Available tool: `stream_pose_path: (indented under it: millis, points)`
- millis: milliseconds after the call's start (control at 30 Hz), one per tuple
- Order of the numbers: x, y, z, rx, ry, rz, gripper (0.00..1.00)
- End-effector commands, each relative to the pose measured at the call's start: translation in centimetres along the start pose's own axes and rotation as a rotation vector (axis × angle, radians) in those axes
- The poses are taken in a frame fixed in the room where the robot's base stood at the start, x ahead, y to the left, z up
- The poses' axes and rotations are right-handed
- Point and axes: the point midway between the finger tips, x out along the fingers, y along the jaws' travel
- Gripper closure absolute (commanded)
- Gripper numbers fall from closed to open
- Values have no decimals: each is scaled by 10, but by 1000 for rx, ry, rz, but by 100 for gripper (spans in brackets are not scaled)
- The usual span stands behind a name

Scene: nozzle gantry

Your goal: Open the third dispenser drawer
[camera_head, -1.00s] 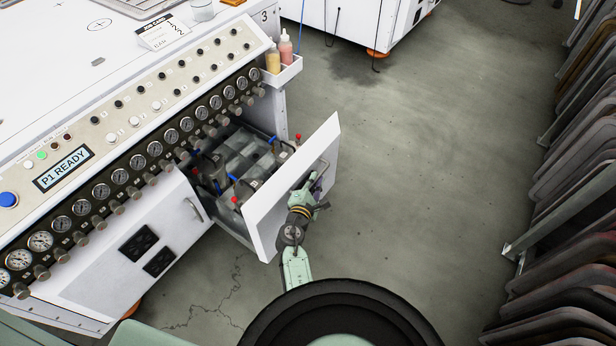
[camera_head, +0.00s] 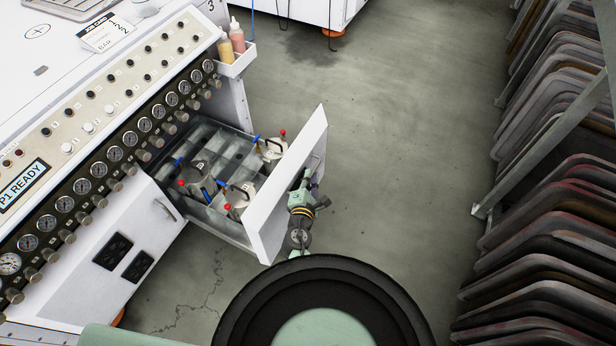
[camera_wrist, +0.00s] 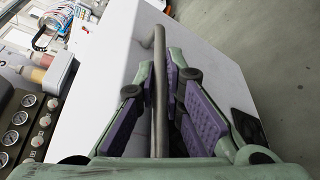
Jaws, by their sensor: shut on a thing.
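The dispenser drawer (camera_head: 296,186) stands well out of the white machine, with its white front panel facing right. Inside it are metal compartments holding several metal canisters (camera_head: 240,198) with red knobs and blue parts. My gripper (camera_head: 306,186) is at the outer face of the panel. In the wrist view my gripper (camera_wrist: 172,95) has its purple pads on either side of the grey bar handle (camera_wrist: 159,60) and is shut on it. The white drawer front (camera_wrist: 110,85) fills the area behind the handle. In the head view the handle is mostly hidden by my gripper.
A panel of gauges and knobs (camera_head: 115,154) runs along the machine. A closed white cabinet door (camera_head: 140,225) is left of the drawer. A small tray (camera_head: 238,62) holds two bottles. A rack of dark boards (camera_head: 540,240) stands at right. Grey floor (camera_head: 400,130) between is clear.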

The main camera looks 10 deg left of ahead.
Motion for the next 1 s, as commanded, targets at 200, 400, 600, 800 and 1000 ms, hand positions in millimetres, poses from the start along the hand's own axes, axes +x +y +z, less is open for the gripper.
stream_pose_path:
  millis: [200,400,600,800,1000]
  points:
    - [0,0,0,0,1,0,81]
    - [0,0,0,0,0,0,70]
    - [0,0,0,0,0,0,70]
    - [-1,7,4,2,-2,1,70]
    - [-7,31,17,3,-2,6,70]
